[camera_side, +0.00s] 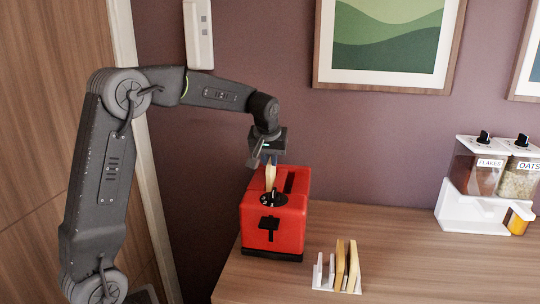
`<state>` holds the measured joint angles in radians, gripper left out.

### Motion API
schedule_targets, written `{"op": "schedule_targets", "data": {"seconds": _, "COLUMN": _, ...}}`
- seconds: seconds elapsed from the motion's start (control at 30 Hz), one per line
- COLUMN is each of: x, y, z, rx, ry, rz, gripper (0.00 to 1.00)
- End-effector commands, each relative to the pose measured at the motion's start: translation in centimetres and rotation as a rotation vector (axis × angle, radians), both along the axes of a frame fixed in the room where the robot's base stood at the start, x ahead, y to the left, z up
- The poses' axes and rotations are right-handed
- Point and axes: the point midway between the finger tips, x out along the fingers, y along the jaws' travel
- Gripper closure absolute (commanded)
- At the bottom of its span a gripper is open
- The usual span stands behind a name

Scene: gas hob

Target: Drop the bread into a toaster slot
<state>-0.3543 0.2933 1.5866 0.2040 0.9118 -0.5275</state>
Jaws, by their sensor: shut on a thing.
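The red toaster (272,224) stands on the wooden counter near its left end, with a black lever and a dial on its front. A slice of bread (270,177) stands upright over the toaster's left slot; its lower end is at the slot, and I cannot tell how deep it sits. The right slot (290,181) shows dark and empty. My gripper (268,158) is above the toaster, pointing down, shut on the top of the bread. More bread slices (347,265) stand in a white rack (323,282) in front of the toaster, to the right.
A white cereal dispenser (455,217) with two clear bins stands at the right on the counter (390,250). The counter between it and the rack is clear. A picture frame (388,88) hangs on the wall behind.

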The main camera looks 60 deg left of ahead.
Motion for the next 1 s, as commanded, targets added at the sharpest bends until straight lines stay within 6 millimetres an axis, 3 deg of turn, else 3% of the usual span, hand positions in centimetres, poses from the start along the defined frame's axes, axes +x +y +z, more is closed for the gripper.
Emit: {"op": "schedule_targets", "data": {"seconds": 1.0, "x": 0.00, "y": 0.00, "z": -0.70, "rx": -0.001, "ry": 0.001, "rz": 0.000, "gripper": 1.00}}
